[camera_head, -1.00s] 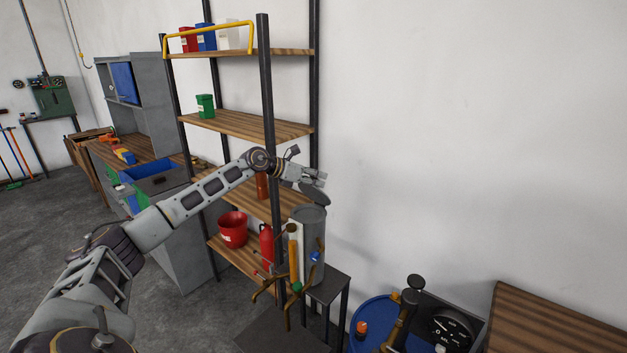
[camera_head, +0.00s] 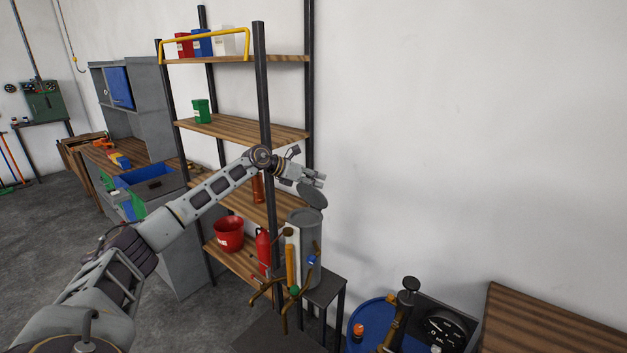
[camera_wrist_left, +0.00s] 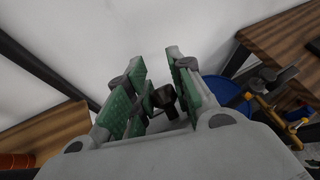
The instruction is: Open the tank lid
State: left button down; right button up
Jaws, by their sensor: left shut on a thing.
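The tank (camera_head: 303,250) is a tall grey cylinder on a small dark stand beside the shelf. Its lid (camera_head: 313,196), a grey disc, is tilted up above the tank's top. A narrow gap shows between lid and rim at the left; I cannot tell whether a hinge joins them. My left gripper (camera_head: 311,179) is at the lid's upper side, shut on its dark knob. In the left wrist view the knob (camera_wrist_left: 163,98) shows between the green finger pads. The inside of the tank is hidden. My right gripper is not in view.
A shelf (camera_head: 235,124) stands behind my left arm, its dark post close to my wrist. A red bucket (camera_head: 229,234) and a red extinguisher (camera_head: 263,250) sit low on it. A blue drum (camera_head: 373,322) and a gauge (camera_head: 446,328) are at lower right.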

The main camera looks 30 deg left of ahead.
pick_arm(q)
jog(key=shift+d+f, duration=0.1)
jog(key=shift+f, duration=0.5)
dwell(0.8)
jog(key=c, duration=1.3)
grip_release()
jog(key=shift+w+f, duration=0.1)
jog(key=shift+w, duration=0.6)
jog(key=shift+s+a+r, duration=0.2)
jog(key=shift+s+r, duration=0.2)
jog(key=shift+s, duration=0.1)
jog(key=shift+s+a+r, duration=0.25)
jog(key=shift+s+a, duration=0.25)
jog(key=shift+v, duration=4.55)
